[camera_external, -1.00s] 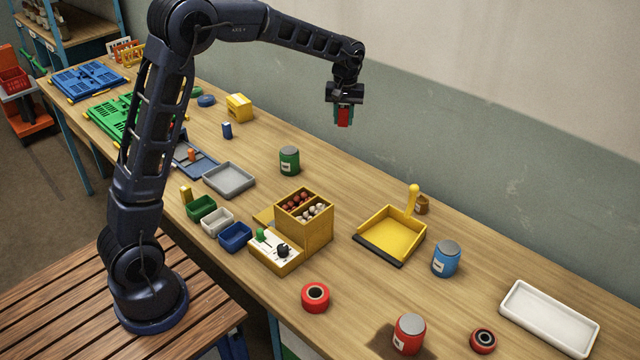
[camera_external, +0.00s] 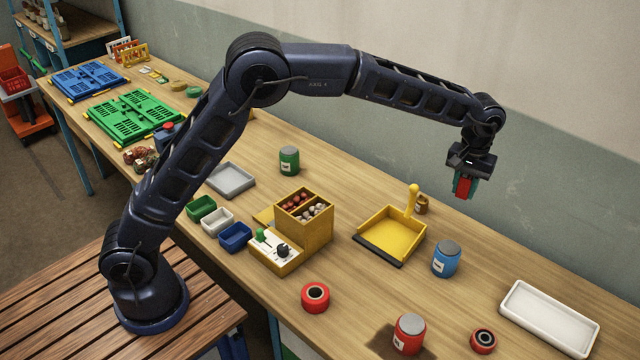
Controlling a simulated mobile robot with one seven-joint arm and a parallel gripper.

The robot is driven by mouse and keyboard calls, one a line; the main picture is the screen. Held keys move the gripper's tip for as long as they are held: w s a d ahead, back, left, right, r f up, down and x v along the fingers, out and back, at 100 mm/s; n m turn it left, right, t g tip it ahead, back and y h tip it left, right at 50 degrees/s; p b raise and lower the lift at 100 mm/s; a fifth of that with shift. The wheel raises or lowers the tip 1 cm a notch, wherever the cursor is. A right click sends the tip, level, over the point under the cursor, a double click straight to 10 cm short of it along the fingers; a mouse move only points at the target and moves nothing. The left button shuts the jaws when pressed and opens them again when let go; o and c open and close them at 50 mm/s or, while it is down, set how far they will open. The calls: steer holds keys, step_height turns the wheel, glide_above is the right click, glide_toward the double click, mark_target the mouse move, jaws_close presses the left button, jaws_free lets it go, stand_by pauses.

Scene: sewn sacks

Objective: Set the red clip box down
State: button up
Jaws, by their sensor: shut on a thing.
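My gripper (camera_external: 464,188) is shut on the red clip box (camera_external: 463,187), a small red block between its fingers. The fingers hide part of the box. It hangs in the air toward the back of the wooden workbench (camera_external: 480,290), right of the yellow dustpan and above the blue can in the picture. The box is clear of the bench top.
Near my gripper are the yellow dustpan (camera_external: 392,236), a small brown jar (camera_external: 421,204) and a blue can (camera_external: 446,259). A white tray (camera_external: 548,318) lies at the right. A red can (camera_external: 408,334) and red rings (camera_external: 316,297) stand in front. Bare bench lies between blue can and white tray.

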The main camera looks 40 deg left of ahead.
steer(key=m, duration=0.2)
glide_above(477, 296)
steer(key=f, duration=0.1)
step_height(477, 296, down, 20)
steer(key=shift+f, duration=0.1)
steer(key=o, duration=0.9)
steer(key=shift+o, duration=0.2)
step_height(477, 296, up, 12)
